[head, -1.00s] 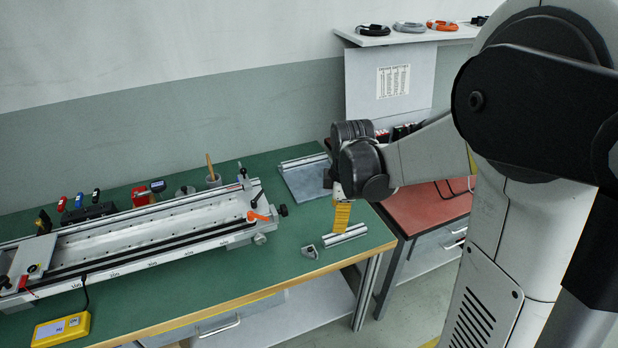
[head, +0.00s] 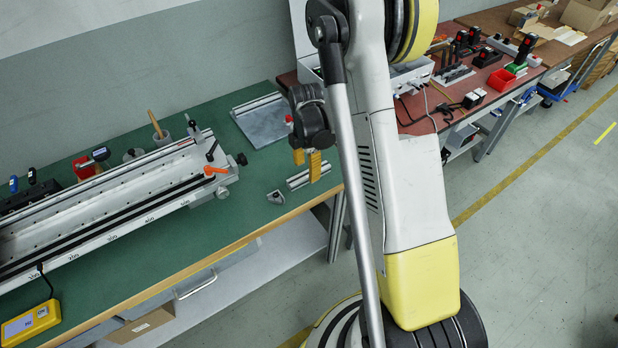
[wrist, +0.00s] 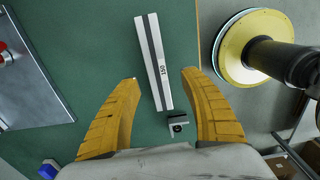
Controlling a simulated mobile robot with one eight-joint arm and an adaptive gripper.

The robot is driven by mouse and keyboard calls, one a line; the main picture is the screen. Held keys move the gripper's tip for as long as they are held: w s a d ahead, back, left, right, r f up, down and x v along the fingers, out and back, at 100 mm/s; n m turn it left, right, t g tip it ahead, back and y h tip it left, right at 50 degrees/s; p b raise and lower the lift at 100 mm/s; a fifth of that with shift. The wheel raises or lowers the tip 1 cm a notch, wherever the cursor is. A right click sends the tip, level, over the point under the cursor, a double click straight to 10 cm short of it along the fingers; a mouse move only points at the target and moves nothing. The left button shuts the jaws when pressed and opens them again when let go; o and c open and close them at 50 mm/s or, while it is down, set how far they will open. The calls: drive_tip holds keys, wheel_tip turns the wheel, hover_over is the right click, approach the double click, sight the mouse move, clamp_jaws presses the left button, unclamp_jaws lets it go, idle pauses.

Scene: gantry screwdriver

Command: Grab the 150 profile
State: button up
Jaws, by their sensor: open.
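The 150 profile (wrist: 155,65) is a short silver aluminium bar with a dark groove and the number 150 on it. It lies on the green workbench (wrist: 95,50). In the head view the profile (head: 298,181) lies near the bench's right end, partly hidden by my gripper. My gripper (head: 307,163) is above it, with yellow fingers pointing down. In the wrist view my gripper (wrist: 158,78) is open, one finger on each side of the profile's near end, and apart from it. Nothing is between the fingers in its grasp.
A small metal bracket (wrist: 178,123) lies close to the profile's near end; it also shows in the head view (head: 276,197). A grey plate (head: 264,124) with a longer bar lies behind. The long measuring fixture (head: 110,200) fills the left. A yellow box (head: 30,324) sits in front.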

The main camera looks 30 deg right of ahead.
sight(306, 174)
wheel_tip(306, 174, down, 4)
drive_tip(key=shift+w+d+f+b, duration=0.1)
drive_tip(key=shift+w+b, duration=0.05)
drive_tip(key=shift+b, duration=0.75)
clamp_jaws()
